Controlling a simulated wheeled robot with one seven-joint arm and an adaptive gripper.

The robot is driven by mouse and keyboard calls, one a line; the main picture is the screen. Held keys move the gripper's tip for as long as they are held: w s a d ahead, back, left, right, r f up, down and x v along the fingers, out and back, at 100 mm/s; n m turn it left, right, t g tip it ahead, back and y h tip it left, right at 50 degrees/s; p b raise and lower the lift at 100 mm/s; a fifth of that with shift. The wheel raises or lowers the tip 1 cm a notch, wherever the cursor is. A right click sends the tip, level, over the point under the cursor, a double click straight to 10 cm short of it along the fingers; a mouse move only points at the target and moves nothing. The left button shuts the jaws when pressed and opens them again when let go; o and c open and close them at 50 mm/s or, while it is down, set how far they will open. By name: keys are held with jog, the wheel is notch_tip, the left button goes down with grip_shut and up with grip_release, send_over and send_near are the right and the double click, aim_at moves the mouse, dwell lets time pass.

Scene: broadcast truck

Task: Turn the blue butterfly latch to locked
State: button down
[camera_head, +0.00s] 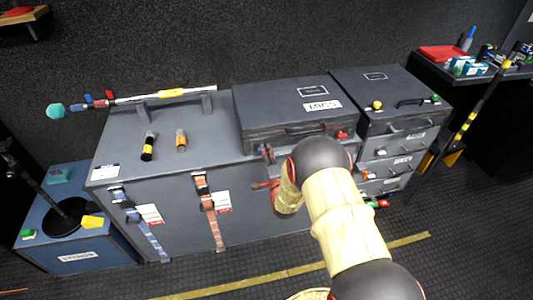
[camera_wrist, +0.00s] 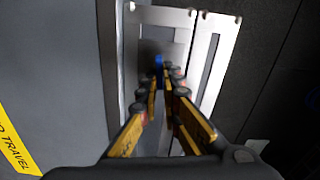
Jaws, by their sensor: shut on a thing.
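The blue butterfly latch (camera_wrist: 158,62) shows as a small blue piece in the wrist view, in front of a grey metal plate (camera_wrist: 176,48). My gripper (camera_wrist: 161,78) reaches up to it from below, with its yellow and black fingers drawn close together at the tips. The fingers are shut on the blue latch, and the tips hide most of it. Which way its wings point cannot be told. In the head view my arm covers much of the case front, and I cannot make out the latch there.
A large grey case (camera_head: 180,215) with strapped front stands ahead. A MICS case (camera_head: 290,100) sits on top, and a drawer unit (camera_head: 390,110) stands to its right. A blue STANDS box (camera_head: 75,240) is at left.

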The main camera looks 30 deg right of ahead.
jog(key=shift+m, duration=0.7)
jog(key=c, duration=2.1)
grip_release()
jog(key=shift+o, duration=0.5)
jog(key=shift+f, duration=0.1)
jog(key=v, duration=1.2)
